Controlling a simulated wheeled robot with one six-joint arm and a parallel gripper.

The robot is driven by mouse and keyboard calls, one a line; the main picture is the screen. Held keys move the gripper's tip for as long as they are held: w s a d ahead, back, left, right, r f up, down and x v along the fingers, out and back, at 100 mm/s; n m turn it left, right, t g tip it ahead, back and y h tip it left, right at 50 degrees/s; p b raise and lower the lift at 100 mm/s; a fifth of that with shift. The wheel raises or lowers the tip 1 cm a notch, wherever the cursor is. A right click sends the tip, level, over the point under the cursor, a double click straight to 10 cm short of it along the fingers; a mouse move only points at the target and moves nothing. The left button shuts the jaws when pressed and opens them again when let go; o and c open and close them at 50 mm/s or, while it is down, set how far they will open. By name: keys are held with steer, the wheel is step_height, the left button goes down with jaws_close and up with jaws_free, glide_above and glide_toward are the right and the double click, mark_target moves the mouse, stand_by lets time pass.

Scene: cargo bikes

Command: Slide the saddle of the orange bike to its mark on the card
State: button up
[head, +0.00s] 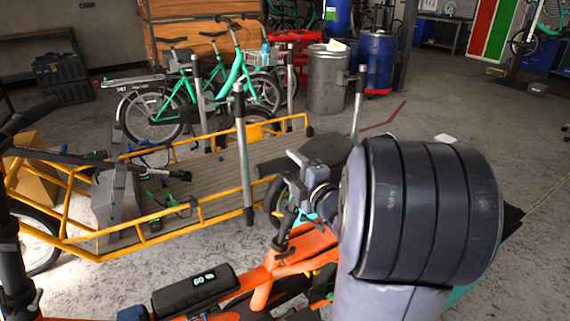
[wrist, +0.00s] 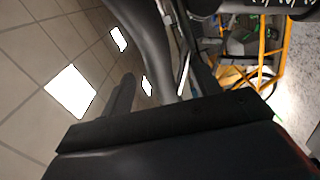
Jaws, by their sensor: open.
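The orange bike (head: 302,250) fills the bottom middle of the head view, partly cut off by the frame edge and covered by my arm. In the wrist view a large dark block (wrist: 175,140), seemingly part of my gripper, fills the bottom; I see nothing held.
A yellow cargo bike (head: 203,215) with a flat wooden bed stands ahead on the left, and it shows at the upper right of the wrist view (wrist: 285,45). Upright grey posts rise around it. Green bikes (head: 235,80), a metal drum (head: 328,80) and a blue drum (head: 376,62) stand behind. Open floor lies right.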

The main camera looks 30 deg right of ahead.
steer(key=shift+w+a, duration=0.1)
steer(key=shift+w, duration=1.9)
steer(key=shift+c, duration=0.6)
steer(key=shift+f, duration=0.1)
jaws_close()
